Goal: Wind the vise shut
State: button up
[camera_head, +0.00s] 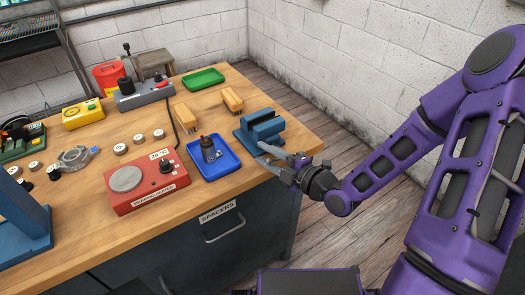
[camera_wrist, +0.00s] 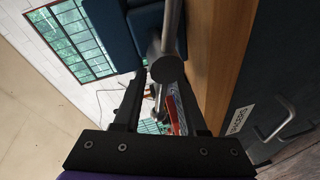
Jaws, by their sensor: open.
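The blue vise (camera_head: 262,128) stands at the right front corner of the wooden bench. In the wrist view its blue body (camera_wrist: 146,32) fills the top middle, and a grey bar (camera_wrist: 172,25) runs down to a round grey end (camera_wrist: 167,68). My gripper (camera_head: 268,155) is at the vise's front side, past the bench edge. In the wrist view my gripper (camera_wrist: 162,82) is open, with one dark finger on each side below the round end. I cannot tell whether either finger touches it. The vise's handle is largely hidden in the head view by my fingers.
A blue tray (camera_head: 231,171) with a dark part in it lies left of the vise. Wooden blocks (camera_head: 232,99) and a green tray (camera_head: 203,77) are behind. A red hotplate (camera_head: 126,200) stands further left. Drawers (camera_head: 222,222) are below the bench top.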

grip_shut()
jog(key=shift+r, duration=0.1)
dwell(0.6)
